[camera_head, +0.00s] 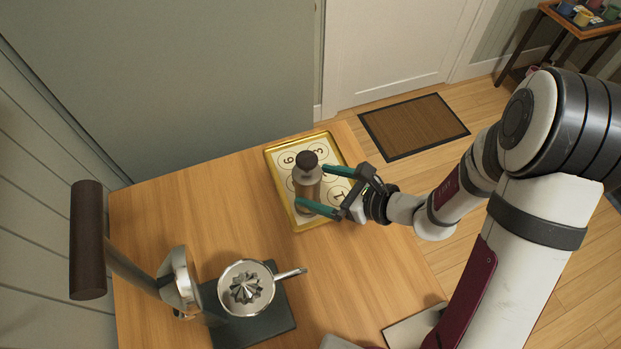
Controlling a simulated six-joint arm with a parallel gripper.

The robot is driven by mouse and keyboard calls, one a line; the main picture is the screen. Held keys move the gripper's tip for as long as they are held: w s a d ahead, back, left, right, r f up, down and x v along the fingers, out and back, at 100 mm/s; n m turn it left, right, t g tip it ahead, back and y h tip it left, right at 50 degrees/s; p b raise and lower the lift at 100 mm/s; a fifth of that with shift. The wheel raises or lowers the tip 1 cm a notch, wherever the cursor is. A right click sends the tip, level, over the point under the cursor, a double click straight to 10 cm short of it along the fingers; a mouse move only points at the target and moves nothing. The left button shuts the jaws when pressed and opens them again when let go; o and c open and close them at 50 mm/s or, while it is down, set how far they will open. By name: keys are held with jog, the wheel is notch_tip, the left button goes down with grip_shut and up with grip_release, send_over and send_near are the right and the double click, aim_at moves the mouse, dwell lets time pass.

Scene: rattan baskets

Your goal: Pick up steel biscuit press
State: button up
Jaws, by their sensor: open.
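The steel biscuit press (308,186) is a metal cylinder with a dark round knob on top. It stands upright on a gold-rimmed tray (275,172) with a white mat marked with numbered circles. My gripper (311,188) comes in from the right with its two teal fingers apart. One finger reaches the upper right side of the press and the other reaches its lower front. The press appears to lie between or very near the fingertips; I cannot tell whether either finger touches it. The lower part of the press is partly hidden by the near finger.
A metal citrus juicer (245,287) with a dark base and a long lever with a brown handle (87,240) stands at the front left of the wooden table (190,205). A wall rises behind the table. A brown doormat (414,126) lies on the floor beyond.

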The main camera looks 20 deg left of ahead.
jog(key=x, duration=0.6)
jog(key=shift+w+a+r, duration=0.1)
jog(key=shift+a, duration=0.3)
grip_shut()
